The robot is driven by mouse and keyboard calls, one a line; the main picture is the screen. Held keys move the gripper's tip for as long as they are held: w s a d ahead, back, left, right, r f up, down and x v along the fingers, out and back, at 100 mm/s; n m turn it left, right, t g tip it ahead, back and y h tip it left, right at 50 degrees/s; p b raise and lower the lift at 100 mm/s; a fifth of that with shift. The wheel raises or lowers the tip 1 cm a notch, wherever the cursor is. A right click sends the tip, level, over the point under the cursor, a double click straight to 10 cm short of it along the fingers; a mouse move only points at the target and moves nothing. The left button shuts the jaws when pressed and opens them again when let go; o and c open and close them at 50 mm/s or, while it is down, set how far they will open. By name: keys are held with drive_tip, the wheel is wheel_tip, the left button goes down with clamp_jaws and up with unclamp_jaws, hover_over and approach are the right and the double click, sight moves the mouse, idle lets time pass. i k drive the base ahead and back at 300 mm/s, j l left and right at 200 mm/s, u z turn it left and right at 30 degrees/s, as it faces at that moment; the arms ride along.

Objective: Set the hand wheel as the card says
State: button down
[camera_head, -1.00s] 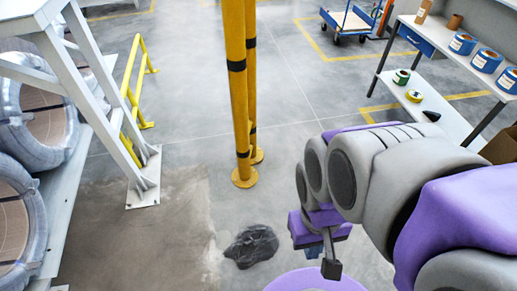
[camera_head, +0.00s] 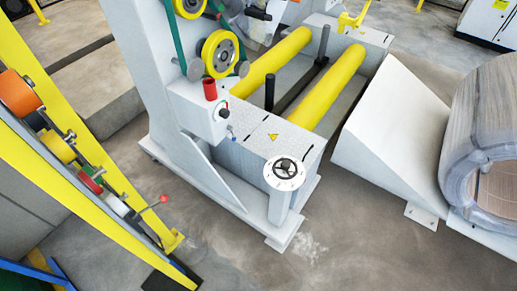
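The hand wheel (camera_head: 285,168) is a small dark wheel with spokes on a round white dial plate (camera_head: 271,180). It sits on top of a short post at the near corner of the grey wrapping machine (camera_head: 262,140). Marks on the dial are too small to read. I cannot make out a card with a setting in this view. My gripper is not in the current view.
Two yellow rollers (camera_head: 328,88) lie across the machine behind the wheel. A white ramp (camera_head: 392,125) and a wrapped coil (camera_head: 484,140) stand at right. A yellow-framed rack (camera_head: 90,165) stands at left. The floor in front (camera_head: 340,235) is clear.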

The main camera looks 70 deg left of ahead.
sight(285, 164)
drive_tip(key=j+u, duration=0.1)
drive_tip(key=u, duration=1.8)
drive_tip(key=i+j+u, duration=0.1)
drive_tip(key=i+j+z, duration=0.3)
drive_tip(key=i+j, duration=0.45)
